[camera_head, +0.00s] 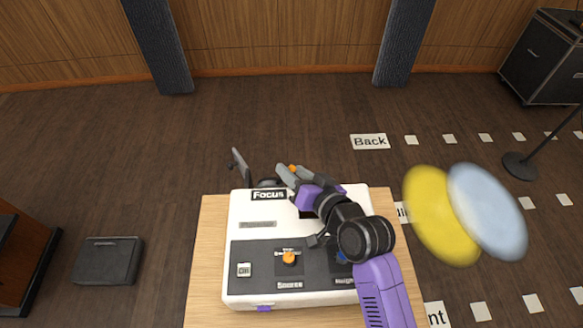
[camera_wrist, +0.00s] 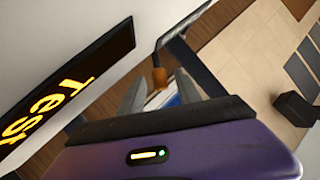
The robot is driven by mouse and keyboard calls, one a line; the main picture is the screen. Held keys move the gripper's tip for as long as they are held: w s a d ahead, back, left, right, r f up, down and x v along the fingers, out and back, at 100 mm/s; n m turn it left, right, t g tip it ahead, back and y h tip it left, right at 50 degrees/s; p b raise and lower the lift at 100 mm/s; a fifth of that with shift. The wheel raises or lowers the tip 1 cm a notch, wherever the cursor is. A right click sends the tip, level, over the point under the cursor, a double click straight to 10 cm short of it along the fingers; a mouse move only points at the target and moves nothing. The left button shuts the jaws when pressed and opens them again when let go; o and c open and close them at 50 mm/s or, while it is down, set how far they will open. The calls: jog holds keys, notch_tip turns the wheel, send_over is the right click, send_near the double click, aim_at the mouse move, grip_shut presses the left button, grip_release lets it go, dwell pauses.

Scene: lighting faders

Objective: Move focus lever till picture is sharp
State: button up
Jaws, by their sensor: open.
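The white console (camera_head: 232,284) has a "Focus" label (camera_head: 268,195) at its back left. An orange-tipped piece (camera_head: 292,167), which looks like the focus lever's knob, shows at my gripper (camera_head: 289,174) behind the console. In the wrist view the orange-brown knob (camera_wrist: 159,79) hangs on a dark rod, at the gap between the fingers of my gripper (camera_wrist: 157,88). The fingers are apart; whether either touches the knob I cannot tell. The picture seems to be a yellow disc (camera_head: 438,216) and a pale blue disc (camera_head: 488,212), overlapping with soft, blurred edges.
An orange knob (camera_head: 289,258) stands above the "Source" label on the console's dark panel. A blue knob (camera_head: 342,257) is partly behind my arm. A black screen (camera_wrist: 75,88) reads "Test" in yellow. The wooden table (camera_head: 207,240) has little free room around the console.

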jog(key=shift+w+a+f, duration=0.2)
jog(key=shift+w+a, duration=0.1)
jog(key=shift+w, duration=0.15)
grip_shut()
dwell(1.2)
